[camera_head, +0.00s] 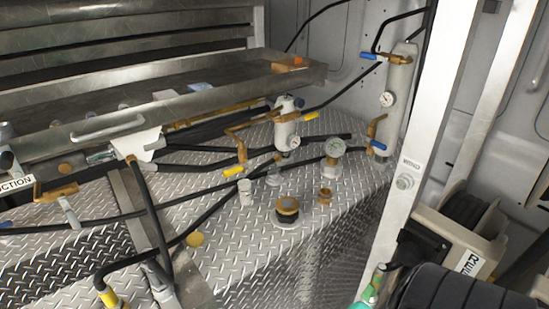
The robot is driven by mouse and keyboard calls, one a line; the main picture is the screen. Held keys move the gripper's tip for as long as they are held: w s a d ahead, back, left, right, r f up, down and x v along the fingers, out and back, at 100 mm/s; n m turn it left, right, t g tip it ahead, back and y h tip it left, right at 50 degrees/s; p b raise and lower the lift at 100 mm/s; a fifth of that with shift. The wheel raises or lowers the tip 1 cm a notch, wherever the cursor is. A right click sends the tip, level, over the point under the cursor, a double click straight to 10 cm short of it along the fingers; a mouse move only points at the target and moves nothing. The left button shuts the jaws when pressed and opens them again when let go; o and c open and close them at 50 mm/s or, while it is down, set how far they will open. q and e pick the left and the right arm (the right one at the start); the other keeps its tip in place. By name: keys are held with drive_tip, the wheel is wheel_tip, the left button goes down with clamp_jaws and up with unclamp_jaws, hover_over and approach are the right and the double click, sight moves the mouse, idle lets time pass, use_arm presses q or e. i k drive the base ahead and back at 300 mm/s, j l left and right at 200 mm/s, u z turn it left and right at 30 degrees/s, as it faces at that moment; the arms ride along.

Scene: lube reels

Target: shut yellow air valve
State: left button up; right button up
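Two valve levers have yellow grips. One yellow-tipped lever (233,171) is on the brass fittings in a black hose line over the diamond-plate deck. The other yellow-tipped lever (310,116) is at the upper right of a small grey cylinder (286,130) with a gauge. I cannot tell which of the two is the air valve, or whether either is open or shut. Neither of my grippers shows in this view, and nothing touches either lever.
A metal shelf (190,102) overhangs the deck at left. Blue-tipped valves (378,145) sit by a tall grey cylinder (397,95). A metal post (417,150) and a hose reel (463,235) stand at right. Black hoses cross the diamond-plate deck (245,255), whose front is fairly clear.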

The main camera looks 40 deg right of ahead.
sight(308, 117)
drive_tip(key=z, duration=1.6)
